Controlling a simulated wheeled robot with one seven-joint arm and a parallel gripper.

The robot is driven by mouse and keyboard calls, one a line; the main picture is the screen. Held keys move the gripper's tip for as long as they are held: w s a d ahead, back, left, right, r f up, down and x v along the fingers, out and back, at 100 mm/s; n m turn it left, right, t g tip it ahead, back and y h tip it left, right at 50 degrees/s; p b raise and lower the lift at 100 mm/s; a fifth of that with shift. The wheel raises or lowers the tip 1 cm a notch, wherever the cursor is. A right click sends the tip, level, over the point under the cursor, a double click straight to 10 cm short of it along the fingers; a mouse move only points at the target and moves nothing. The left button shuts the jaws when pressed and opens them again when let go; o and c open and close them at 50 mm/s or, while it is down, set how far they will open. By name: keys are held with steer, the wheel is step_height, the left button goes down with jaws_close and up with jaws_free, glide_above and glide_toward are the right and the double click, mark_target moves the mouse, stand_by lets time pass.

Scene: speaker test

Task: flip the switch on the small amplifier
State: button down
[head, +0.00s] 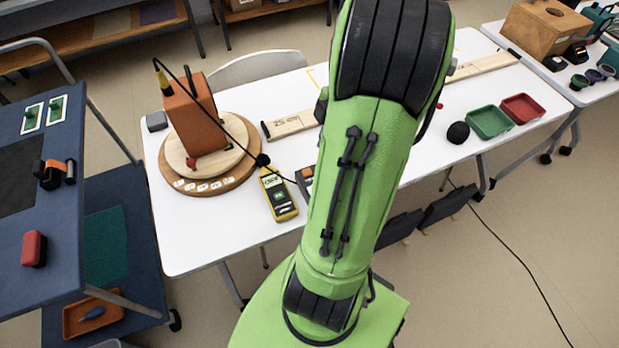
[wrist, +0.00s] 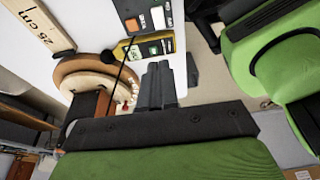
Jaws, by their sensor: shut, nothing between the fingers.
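A small dark grey box with an orange face (head: 305,178), which looks like the amplifier, sits on the white table, partly hidden by my arm in the head view. In the wrist view the box (wrist: 132,22) is at the top, with an orange square and a white label; I cannot make out its switch or setting. My gripper (wrist: 158,66) is shut and empty in the wrist view, its fingertips in front of a yellow meter and below the box in the picture. I cannot tell whether they touch anything. The gripper is hidden in the head view.
The yellow meter (head: 279,196) lies left of the box. An orange speaker (head: 190,115) stands on a round wooden turntable (head: 240,176), with a black cable running off it. A wooden ruler (head: 292,124) lies behind. Green (head: 489,122) and red (head: 522,108) trays are at right.

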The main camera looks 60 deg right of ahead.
steer(key=shift+f, duration=0.1)
steer(key=b, duration=0.5)
glide_toward(309, 189)
steer(key=x, duration=0.5)
steer(key=shift+f, duration=0.75)
